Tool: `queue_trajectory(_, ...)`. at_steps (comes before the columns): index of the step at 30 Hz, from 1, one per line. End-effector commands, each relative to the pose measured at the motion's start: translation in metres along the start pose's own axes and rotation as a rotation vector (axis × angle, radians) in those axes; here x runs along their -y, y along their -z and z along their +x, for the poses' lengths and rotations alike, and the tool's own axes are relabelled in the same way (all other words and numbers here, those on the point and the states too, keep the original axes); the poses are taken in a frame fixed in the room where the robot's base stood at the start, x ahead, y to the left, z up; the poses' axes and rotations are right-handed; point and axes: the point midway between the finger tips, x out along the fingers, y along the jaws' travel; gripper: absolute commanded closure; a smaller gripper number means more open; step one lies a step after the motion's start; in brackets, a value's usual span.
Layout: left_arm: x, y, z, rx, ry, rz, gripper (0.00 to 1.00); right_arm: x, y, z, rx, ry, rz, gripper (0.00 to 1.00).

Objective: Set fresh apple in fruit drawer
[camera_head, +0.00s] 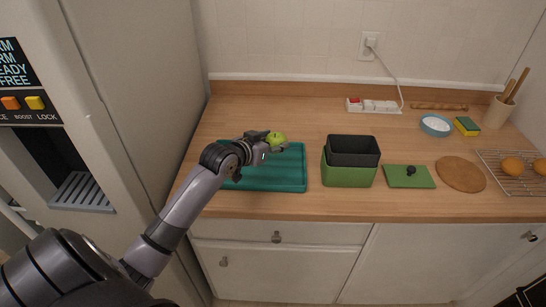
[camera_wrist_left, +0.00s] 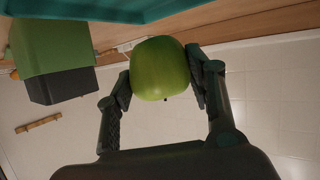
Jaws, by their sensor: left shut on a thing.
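A green apple (camera_head: 277,139) is held in my left gripper (camera_head: 270,144), above the back part of a teal tray (camera_head: 280,177) on the wooden counter. In the left wrist view the apple (camera_wrist_left: 160,69) sits between the two fingers of the left gripper (camera_wrist_left: 161,88), which touch it on both sides. A green box with a dark inner bin (camera_head: 350,167) stands right of the tray. A green lid with a black knob (camera_head: 398,181) lies flat beside it. My right gripper is not in view.
A power strip (camera_head: 374,106), a blue bowl (camera_head: 435,125), a sponge (camera_head: 467,126) and a utensil pot (camera_head: 497,112) stand at the back. A round cork mat (camera_head: 460,174) and a wire rack with oranges (camera_head: 503,181) are at the right. A fridge (camera_head: 140,80) stands at the left.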

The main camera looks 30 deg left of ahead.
Motion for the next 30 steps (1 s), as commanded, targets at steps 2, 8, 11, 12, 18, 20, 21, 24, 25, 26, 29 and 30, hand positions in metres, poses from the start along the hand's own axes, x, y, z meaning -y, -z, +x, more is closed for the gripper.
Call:
queue_trajectory(2, 0.001, -0.012, 0.004, 0.001, 0.001, 0.000, 0.83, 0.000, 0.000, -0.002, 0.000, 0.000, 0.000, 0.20)
queue_trajectory(8, 0.001, -0.028, 0.011, 0.000, 0.000, 0.000, 0.83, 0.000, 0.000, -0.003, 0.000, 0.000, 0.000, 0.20)
queue_trajectory(11, 0.002, -0.040, 0.016, 0.003, 0.000, 0.000, 0.83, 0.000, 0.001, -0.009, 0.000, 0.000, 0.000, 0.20)
queue_trajectory(12, 0.002, -0.045, 0.018, 0.003, 0.000, 0.000, 0.83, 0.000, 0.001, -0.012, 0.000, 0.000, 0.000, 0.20)
queue_trajectory(18, 0.003, -0.057, 0.024, -0.002, 0.001, 0.002, 0.83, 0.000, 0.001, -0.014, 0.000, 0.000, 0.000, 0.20)
queue_trajectory(20, 0.003, -0.057, 0.024, -0.003, 0.000, 0.002, 0.83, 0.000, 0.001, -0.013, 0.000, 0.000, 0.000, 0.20)
queue_trajectory(21, 0.003, -0.057, 0.024, -0.002, 0.000, 0.002, 0.83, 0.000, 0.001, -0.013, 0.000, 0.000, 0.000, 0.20)
queue_trajectory(24, 0.003, -0.058, 0.024, -0.002, 0.000, 0.002, 0.83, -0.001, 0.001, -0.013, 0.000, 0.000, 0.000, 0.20)
queue_trajectory(25, 0.003, -0.059, 0.024, -0.002, 0.000, 0.002, 0.83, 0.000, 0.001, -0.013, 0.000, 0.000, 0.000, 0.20)
queue_trajectory(26, 0.003, -0.059, 0.025, -0.002, 0.000, 0.002, 0.83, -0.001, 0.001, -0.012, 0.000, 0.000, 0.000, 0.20)
queue_trajectory(29, 0.003, -0.061, 0.025, -0.002, 0.000, 0.002, 0.49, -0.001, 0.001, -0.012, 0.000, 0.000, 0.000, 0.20)
queue_trajectory(30, 0.003, -0.061, 0.025, -0.001, 0.000, 0.002, 0.46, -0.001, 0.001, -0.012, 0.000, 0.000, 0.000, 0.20)
